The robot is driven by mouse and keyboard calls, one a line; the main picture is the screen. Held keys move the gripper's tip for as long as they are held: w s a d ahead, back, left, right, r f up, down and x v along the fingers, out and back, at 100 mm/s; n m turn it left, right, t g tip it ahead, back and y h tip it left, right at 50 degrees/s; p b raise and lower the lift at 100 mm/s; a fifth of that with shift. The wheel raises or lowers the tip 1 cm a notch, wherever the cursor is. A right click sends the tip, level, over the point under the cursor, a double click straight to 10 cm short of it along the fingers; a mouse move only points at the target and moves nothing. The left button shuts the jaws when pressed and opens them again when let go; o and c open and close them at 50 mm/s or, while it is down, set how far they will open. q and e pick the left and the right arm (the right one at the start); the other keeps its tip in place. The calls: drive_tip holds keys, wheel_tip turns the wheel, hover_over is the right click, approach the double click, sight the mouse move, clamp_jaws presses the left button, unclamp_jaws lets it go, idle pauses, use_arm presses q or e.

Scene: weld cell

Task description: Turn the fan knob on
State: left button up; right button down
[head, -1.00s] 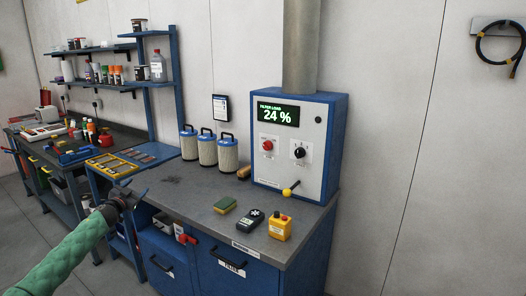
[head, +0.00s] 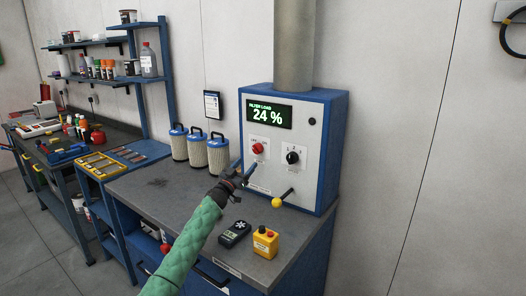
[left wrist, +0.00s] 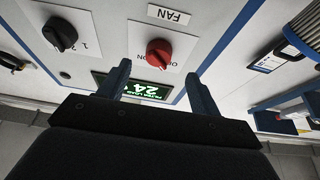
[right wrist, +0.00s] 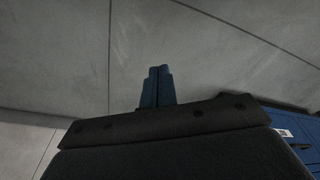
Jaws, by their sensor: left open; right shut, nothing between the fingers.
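The red fan knob (head: 257,149) sits on a white plate on the front of the blue and grey filter unit (head: 312,189). In the left wrist view the red knob (left wrist: 158,50) shows close up beside a FAN label (left wrist: 168,14), with OFF and ON marks on its plate. Its pointer setting cannot be made out. My left gripper (head: 244,171) is open in front of the panel, just below the knob in the head view. In the left wrist view its fingertips (left wrist: 158,69) lie either side of the knob, apparently not touching it. My right gripper (right wrist: 158,71) is shut and empty, facing a bare wall.
A black knob (head: 292,157) is right of the red one, and a yellow-ball lever (head: 277,202) is below. The display (head: 268,115) reads 24 %. A black meter (head: 234,234) and a yellow button box (head: 265,243) stand on the bench (head: 150,190). Filter cartridges (head: 198,152) stand left.

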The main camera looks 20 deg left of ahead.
sight(255, 152)
use_arm(q)
drive_tip(key=x, duration=0.2)
drive_tip(key=p+x, duration=0.1)
drive_tip(key=x, duration=0.1)
drive_tip(key=p+x, duration=0.1)
drive_tip(key=x, duration=0.1)
drive_tip(key=shift+w+r, duration=0.2)
drive_tip(key=shift+r, duration=0.2)
drive_tip(key=shift+w+d+r+p, duration=0.2)
drive_tip(key=shift+w+r+p, duration=0.05)
drive_tip(key=shift+r+p, duration=0.1)
use_arm(e)
drive_tip(key=s+f, duration=0.5)
drive_tip(key=shift+d+f, duration=0.2)
drive_tip(key=shift+d, duration=0.25)
use_arm(q)
drive_tip(key=shift+w+f, duration=0.1)
drive_tip(key=shift+f, duration=0.05)
drive_tip(key=shift+c, duration=0.2)
drive_tip(key=c, duration=0.7)
drive_tip(key=shift+c, duration=1.2)
use_arm(e)
drive_tip(key=shift+w+d, duration=0.1)
drive_tip(key=shift+w, duration=0.05)
